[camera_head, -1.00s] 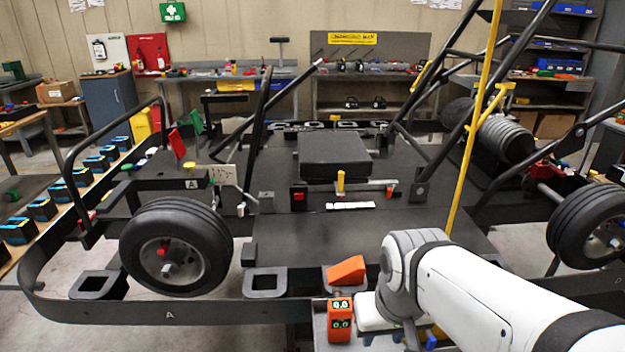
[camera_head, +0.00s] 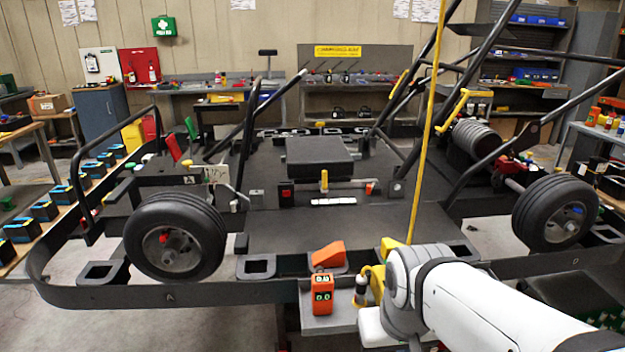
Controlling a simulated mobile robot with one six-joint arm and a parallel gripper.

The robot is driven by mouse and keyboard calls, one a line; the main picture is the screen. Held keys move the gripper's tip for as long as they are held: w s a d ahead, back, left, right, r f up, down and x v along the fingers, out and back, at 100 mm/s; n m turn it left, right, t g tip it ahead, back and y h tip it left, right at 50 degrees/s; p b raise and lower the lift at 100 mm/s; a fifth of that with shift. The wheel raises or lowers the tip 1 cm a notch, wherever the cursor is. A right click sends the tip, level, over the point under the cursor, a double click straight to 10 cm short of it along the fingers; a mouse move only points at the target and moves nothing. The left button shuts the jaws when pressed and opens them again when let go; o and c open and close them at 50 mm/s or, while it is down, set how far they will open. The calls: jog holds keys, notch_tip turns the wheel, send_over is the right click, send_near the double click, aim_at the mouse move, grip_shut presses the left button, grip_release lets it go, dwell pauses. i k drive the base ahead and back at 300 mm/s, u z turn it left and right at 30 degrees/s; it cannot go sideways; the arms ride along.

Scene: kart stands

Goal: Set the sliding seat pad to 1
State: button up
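The sliding seat pad (camera_head: 318,150) is a thick black square block on the dark floor of the kart frame, in the middle of the head view. In front of it stands a small yellow lever (camera_head: 323,180) by a grey rail with a red piece (camera_head: 371,188) at its right. A white marked strip (camera_head: 333,201) lies just in front; its marks are too small to read. My white arm reaches in from the lower right, well in front of the pad and apart from it. My gripper's fingers do not show.
An orange box with displays (camera_head: 322,294) and an orange wedge (camera_head: 328,254) stand at the front edge, left of my arm. A yellow upright pole (camera_head: 425,130) and black roll bars stand right of the pad. Wheels (camera_head: 176,237) flank the frame. The floor plate before the pad is mostly clear.

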aim_at(322, 160)
jog(key=z, duration=0.05)
jog(key=i, duration=0.9)
jog(key=u, duration=0.05)
